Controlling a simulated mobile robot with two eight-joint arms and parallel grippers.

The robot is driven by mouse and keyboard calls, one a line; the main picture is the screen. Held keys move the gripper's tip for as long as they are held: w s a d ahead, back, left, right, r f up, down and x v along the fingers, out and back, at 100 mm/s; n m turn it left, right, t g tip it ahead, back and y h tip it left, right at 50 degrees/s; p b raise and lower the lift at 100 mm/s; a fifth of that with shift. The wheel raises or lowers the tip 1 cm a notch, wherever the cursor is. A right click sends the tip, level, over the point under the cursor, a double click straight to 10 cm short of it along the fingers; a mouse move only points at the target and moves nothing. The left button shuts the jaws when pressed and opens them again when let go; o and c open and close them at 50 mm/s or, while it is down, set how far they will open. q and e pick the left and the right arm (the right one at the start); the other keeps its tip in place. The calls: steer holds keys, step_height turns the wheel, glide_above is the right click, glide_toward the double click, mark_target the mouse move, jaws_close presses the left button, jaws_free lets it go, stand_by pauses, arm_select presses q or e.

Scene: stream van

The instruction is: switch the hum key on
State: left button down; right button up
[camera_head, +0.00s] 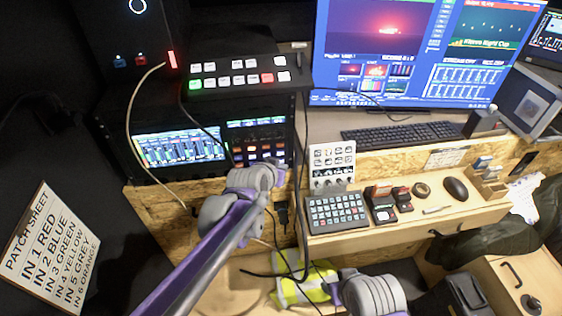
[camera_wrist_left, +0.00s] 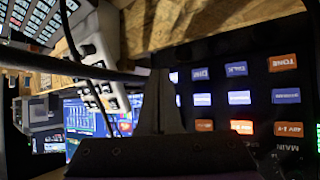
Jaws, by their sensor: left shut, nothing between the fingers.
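A black rack panel (camera_head: 258,143) with rows of small lit keys stands in the rack, left of the desk. In the left wrist view the key panel (camera_wrist_left: 240,98) appears upside down, with orange, blue and white keys. Some labels read TONE, TALK and 48V 1-4; I cannot make out a hum label. My left gripper (camera_wrist_left: 160,78) is shut and empty, its dark fingertips beside the key panel in this view. I cannot tell whether it touches. In the head view my grey left wrist covers the area just below the panel. My right gripper is not clearly seen.
A switcher with white, red and green buttons (camera_head: 238,79) sits above the rack. A lit mixer screen (camera_head: 180,148) is left of the keys. Loose cables (camera_head: 128,120) hang nearby. A knob panel (camera_head: 332,166) and keypad (camera_head: 337,212) stand on the desk to the right.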

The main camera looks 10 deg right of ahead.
arm_select(q)
steer(key=shift+s, duration=0.25)
steer(key=shift+s, duration=0.1)
steer(key=s, duration=0.5)
steer(key=shift+s, duration=0.4)
